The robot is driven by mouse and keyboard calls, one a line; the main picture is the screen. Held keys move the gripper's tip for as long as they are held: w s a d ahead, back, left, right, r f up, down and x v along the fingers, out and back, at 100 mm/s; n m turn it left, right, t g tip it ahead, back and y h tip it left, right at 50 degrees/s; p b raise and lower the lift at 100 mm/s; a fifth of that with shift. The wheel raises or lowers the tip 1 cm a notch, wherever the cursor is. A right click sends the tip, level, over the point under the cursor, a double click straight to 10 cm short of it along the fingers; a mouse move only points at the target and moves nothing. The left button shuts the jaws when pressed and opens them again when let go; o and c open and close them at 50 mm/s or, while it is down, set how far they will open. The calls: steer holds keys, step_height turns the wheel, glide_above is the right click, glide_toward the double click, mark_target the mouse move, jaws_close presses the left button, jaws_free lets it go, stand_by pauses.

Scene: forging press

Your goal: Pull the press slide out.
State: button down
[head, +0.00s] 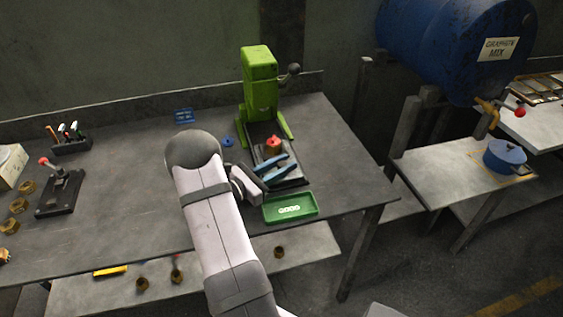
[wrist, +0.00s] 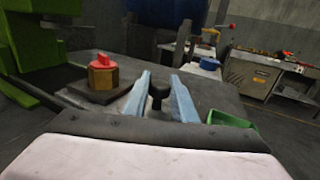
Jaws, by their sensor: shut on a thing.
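The green press (head: 260,85) stands at the back right of the bench. Its dark slide (head: 262,131) runs forward from between the press feet and carries a brass piece with a red top (head: 273,146), also seen in the wrist view (wrist: 102,76). My gripper (head: 278,167) has blue fingers, low over the slide's front end. In the wrist view my gripper (wrist: 161,76) has its fingers on either side of a black knob (wrist: 158,92), shut on it. The knob's base is partly hidden by the gripper body. In the head view the fingers hide the knob.
A green GOOD tray (head: 309,206) lies right in front of the slide, near the bench edge. A blue ring (head: 228,142) lies left of the press. A lever fixture (head: 60,190) and brass parts are far left. Bench right of the press is clear.

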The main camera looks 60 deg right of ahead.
steer(key=c, duration=1.5)
jaws_free()
steer(key=b+v, duration=0.1)
steer(key=v, duration=0.4)
steer(key=shift+w+a+f+b, duration=0.1)
steer(key=shift+w+a+b, duration=0.15)
steer(key=shift+a+b, duration=0.1)
steer(key=shift+v, duration=0.8)
steer(key=shift+s, duration=0.1)
